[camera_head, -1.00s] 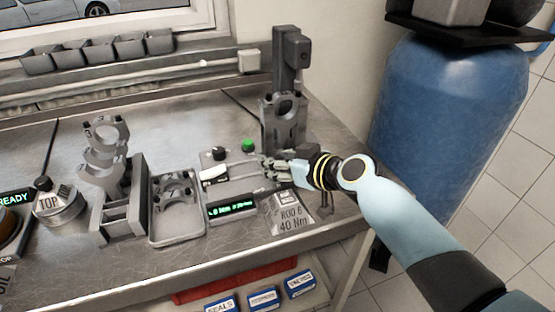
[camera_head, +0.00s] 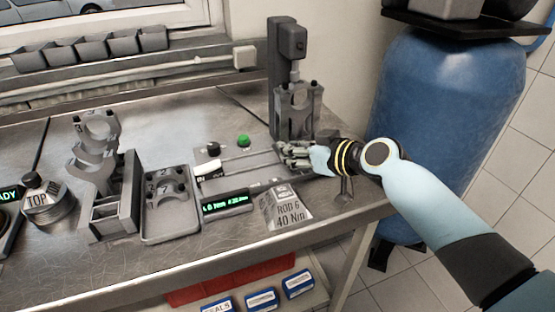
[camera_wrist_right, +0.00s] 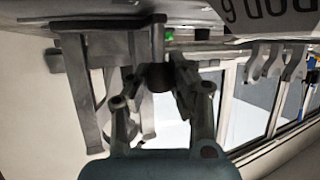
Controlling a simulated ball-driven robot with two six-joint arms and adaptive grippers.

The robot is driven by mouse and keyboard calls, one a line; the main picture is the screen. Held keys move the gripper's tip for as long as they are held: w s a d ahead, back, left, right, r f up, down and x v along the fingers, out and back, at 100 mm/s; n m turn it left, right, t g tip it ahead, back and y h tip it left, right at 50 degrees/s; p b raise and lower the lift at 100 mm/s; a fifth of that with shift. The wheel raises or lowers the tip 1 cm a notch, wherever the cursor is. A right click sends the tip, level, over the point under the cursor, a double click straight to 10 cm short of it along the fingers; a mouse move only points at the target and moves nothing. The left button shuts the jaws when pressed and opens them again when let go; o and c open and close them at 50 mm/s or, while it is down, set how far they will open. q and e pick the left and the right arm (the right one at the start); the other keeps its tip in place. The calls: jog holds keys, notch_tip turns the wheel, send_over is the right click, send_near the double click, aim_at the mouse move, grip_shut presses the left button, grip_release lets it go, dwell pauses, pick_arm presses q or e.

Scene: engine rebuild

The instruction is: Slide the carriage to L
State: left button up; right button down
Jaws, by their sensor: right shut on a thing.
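The carriage appears to be the grey upright fixture (camera_head: 297,112) under the press head (camera_head: 287,38), at the right end of the slide station; it has a bored, two-pronged top. My right gripper (camera_head: 288,152) is low in front of it. In the right wrist view the gripper (camera_wrist_right: 155,85) is shut around a dark round knob (camera_wrist_right: 156,74), with grey uprights (camera_wrist_right: 75,75) behind. The fingers hide how the knob joins the carriage. No L mark is readable. My left gripper is not in view.
Left of my gripper are slide rails (camera_head: 245,164), a green button (camera_head: 243,141) and a torque display (camera_head: 225,203). A ROD 6 40 Nm sign (camera_head: 288,210) stands close in front. A parts tray (camera_head: 170,235) and a rod stand (camera_head: 115,220) are further left. The bench edge is near.

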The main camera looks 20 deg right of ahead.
jog(key=shift+d+f+b, duration=0.2)
jog(key=shift+d+b, duration=0.3)
jog(key=shift+d, duration=0.6)
jog(key=shift+d+r, duration=0.15)
jog(key=shift+w, duration=0.1)
jog(key=c, duration=1.7)
grip_release()
jog(key=o, duration=0.6)
jog(key=shift+d, duration=0.25)
jog(key=shift+a, duration=0.1)
